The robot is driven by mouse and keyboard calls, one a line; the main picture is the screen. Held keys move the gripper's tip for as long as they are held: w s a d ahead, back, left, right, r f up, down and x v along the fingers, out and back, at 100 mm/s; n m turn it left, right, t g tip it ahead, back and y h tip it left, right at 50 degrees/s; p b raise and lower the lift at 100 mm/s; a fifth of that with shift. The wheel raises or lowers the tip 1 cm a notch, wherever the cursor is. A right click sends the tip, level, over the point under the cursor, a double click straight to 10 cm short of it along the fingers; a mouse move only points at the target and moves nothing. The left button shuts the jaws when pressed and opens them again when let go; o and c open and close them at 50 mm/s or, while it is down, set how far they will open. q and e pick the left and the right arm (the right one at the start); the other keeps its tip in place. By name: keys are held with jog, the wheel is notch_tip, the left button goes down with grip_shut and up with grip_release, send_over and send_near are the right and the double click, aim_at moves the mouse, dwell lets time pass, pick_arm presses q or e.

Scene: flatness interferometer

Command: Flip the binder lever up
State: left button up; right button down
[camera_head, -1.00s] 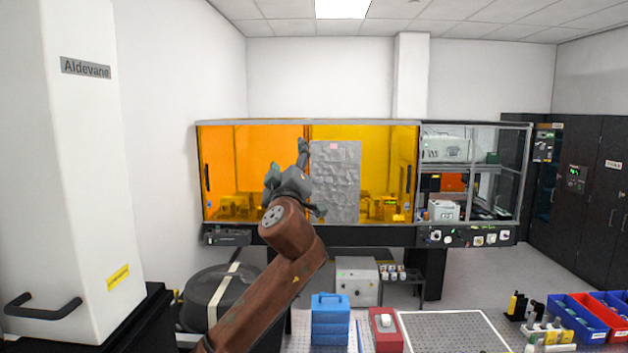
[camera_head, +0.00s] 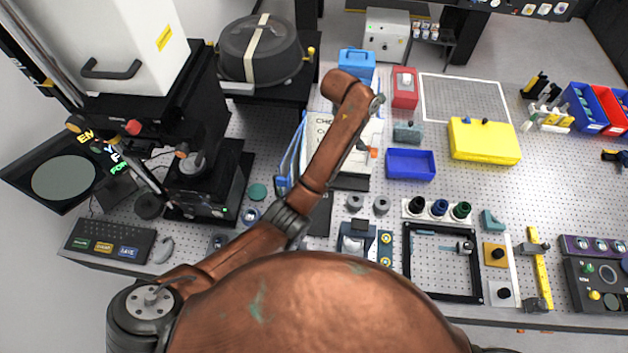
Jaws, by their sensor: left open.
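The binder (camera_head: 322,128) lies open on the perforated table in the centre, its white page with large print partly covered by my left arm. A small orange-tipped piece (camera_head: 373,152) shows at the right of the page; I cannot tell whether it is the binder lever. My left arm reaches up from the lower left and bends over the binder. My left gripper (camera_head: 362,146) is mostly hidden behind the wrist and appears to point down above the page. It is open; contact with the binder cannot be seen. My right gripper is out of view.
A blue tray (camera_head: 410,165), a yellow case (camera_head: 484,140) and a red box (camera_head: 404,88) stand right of the binder. A black square frame (camera_head: 408,262) lies in front. An instrument with a black base (camera_head: 205,185) stands at left. The perforated table is partly clear at right.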

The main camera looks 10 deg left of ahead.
pick_arm(q)
jog(key=s+a+f+g+y, duration=0.1)
jog(key=a+f, duration=0.3)
jog(key=f, duration=0.5)
jog(key=s+a+f+g+y, duration=0.1)
jog(key=a+f, duration=0.3)
jog(key=f, duration=0.6)
jog(key=s+a+f+g+y, duration=0.1)
jog(key=a+f, duration=0.3)
jog(key=f, duration=0.5)
jog(key=shift+s+f+n+y+b, duration=0.3)
jog(key=shift+s+y, duration=0.1)
jog(key=shift+s, duration=0.25)
jog(key=shift+f, duration=0.8)
jog(key=shift+c, duration=0.3)
